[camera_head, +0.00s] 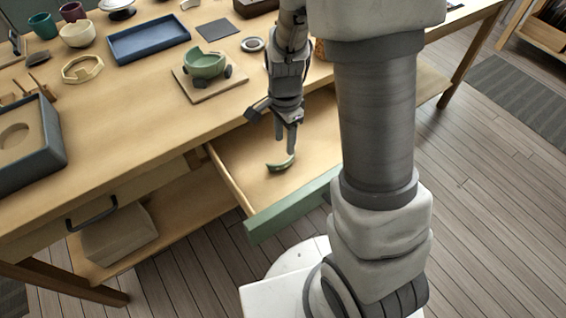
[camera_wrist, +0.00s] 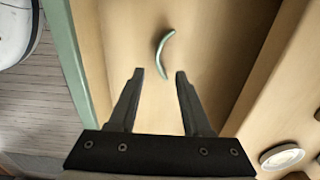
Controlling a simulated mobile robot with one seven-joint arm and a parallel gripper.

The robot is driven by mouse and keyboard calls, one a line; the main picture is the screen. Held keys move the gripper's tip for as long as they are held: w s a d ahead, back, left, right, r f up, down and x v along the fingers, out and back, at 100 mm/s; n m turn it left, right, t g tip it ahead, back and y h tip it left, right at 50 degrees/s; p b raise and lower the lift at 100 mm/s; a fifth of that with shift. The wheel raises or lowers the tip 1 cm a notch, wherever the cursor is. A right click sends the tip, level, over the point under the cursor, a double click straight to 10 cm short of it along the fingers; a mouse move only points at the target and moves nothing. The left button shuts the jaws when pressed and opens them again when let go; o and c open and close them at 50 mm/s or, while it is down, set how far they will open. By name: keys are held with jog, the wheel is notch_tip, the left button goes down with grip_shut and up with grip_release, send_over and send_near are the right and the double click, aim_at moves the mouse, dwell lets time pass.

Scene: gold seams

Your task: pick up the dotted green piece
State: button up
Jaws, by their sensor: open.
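The green piece (camera_head: 282,163) is a small curved shard lying on the floor of the open drawer (camera_head: 313,150). In the wrist view the green piece (camera_wrist: 164,54) shows as a thin arc, beyond my fingertips and between their lines. Its dots are too small to make out. My gripper (camera_head: 285,138) points down into the drawer, near the piece. In the wrist view my gripper (camera_wrist: 160,74) has its two fingers apart with nothing between them.
The drawer's green front (camera_head: 290,208) and side walls surround the piece. The drawer floor around the piece is clear.

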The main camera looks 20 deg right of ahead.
aim_at(285, 162)
jog(key=f+b, duration=0.1)
jog(key=f, duration=0.3)
jog(key=f+b, duration=0.2)
jog(key=f, duration=0.3)
jog(key=shift+s, duration=0.2)
jog(key=shift+r, duration=0.1)
jog(key=shift+c, duration=0.3)
grip_shut()
